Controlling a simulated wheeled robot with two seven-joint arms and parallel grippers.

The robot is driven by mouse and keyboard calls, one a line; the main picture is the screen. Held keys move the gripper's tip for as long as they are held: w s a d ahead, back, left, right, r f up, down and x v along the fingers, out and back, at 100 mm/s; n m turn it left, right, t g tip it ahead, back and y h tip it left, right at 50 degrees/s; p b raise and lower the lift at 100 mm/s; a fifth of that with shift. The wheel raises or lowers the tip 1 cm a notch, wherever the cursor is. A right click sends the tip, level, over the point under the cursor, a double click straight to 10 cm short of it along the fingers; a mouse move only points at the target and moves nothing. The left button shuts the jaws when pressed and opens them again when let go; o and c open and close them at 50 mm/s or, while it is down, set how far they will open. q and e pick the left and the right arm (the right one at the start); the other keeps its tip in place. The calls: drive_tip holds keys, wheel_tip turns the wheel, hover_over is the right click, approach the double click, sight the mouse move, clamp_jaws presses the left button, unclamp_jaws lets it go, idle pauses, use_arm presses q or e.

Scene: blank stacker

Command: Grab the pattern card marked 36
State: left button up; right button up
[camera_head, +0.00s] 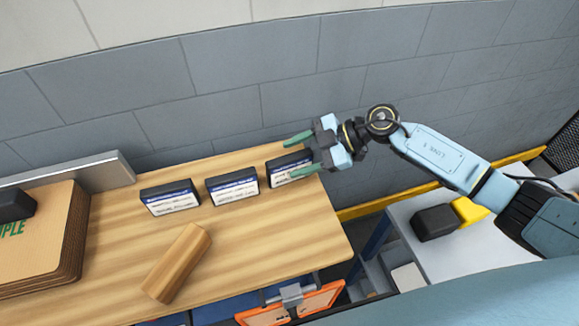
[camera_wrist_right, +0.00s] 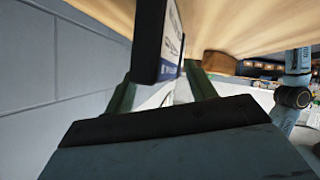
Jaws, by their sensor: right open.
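Three dark cards with white label strips stand in a row on the wooden table: a left card (camera_head: 170,198), a middle card (camera_head: 233,188) and a right card (camera_head: 279,171). Their numbers are too small to read, so I cannot tell which is 36. My right gripper (camera_head: 291,157) is open at the right card, its green fingers on either side of it. In the right wrist view, a dark card (camera_wrist_right: 168,45) stands ahead between the open fingers (camera_wrist_right: 160,84); contact cannot be made out. My left gripper is not in view.
A wooden block (camera_head: 177,263) lies in front of the cards. A stack of brown boards (camera_head: 40,235) with a black object (camera_head: 15,205) is at the left, before a grey metal bar (camera_head: 85,172). A grey block wall (camera_head: 220,75) runs close behind the cards.

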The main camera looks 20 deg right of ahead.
drive_tip(key=c, duration=1.2)
clamp_jaws()
drive_tip(key=shift+r, duration=0.15)
